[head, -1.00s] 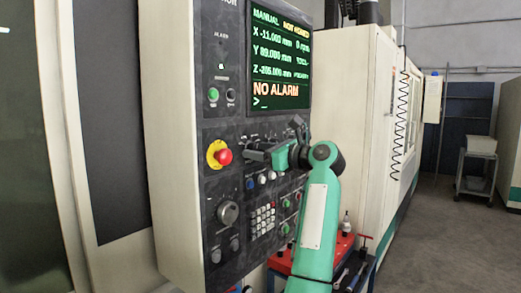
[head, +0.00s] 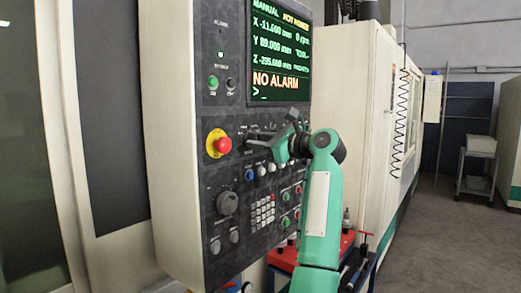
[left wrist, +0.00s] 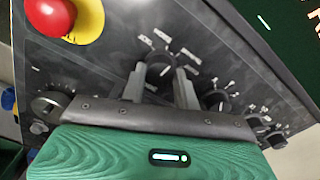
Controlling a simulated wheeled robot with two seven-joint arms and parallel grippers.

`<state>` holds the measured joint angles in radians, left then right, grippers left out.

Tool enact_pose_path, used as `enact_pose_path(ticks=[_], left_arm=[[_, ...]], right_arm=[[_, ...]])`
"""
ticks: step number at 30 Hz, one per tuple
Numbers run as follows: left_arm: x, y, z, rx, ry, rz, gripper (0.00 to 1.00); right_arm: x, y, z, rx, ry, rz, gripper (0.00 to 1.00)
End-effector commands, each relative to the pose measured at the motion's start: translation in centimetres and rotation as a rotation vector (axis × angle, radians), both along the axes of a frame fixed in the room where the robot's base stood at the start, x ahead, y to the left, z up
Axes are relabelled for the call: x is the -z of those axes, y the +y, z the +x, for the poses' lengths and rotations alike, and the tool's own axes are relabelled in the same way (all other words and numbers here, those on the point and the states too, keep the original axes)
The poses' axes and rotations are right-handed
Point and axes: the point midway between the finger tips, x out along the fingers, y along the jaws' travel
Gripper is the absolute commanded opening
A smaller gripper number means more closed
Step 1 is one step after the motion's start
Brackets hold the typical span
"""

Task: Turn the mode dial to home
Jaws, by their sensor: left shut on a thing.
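The mode dial (left wrist: 160,64) is a dark round knob on the machine's black control panel (head: 190,180), with small white labels around it, too blurred to read surely. My left gripper (left wrist: 160,84) is shut on this dial, one grey finger on each side of it. In the head view my left gripper (head: 254,137) reaches the panel just right of the red emergency button and hides most of the dial. The screen (head: 279,55) reads MANUAL, NOT HOMED and NO ALARM. My right gripper is not in view.
A red emergency button (head: 223,146) on a yellow ring sits close left of the gripper. Another dark knob (left wrist: 217,99) is close on its right in the wrist view. Buttons and a keypad (head: 263,214) lie below. A red-topped cart (head: 286,257) stands below the panel.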

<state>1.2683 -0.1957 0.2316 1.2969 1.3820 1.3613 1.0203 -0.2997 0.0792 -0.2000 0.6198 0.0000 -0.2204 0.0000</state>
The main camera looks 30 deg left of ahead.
Motion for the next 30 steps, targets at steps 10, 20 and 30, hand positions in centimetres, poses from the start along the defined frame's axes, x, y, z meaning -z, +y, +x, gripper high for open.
enact_pose_path(ticks=[10, 20, 30], left_arm=[[0.2, 0.0, 0.0, 0.001, -0.269, -0.021, 0.08], [0.0, -0.1, 0.1, 0.002, -0.424, -0.032, 0.08], [-0.1, 0.0, 0.1, 0.001, -0.461, -0.036, 0.08]], right_arm=[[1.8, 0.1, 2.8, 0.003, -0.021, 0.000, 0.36], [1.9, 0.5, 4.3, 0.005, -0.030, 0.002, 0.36], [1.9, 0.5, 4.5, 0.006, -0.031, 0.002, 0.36]])
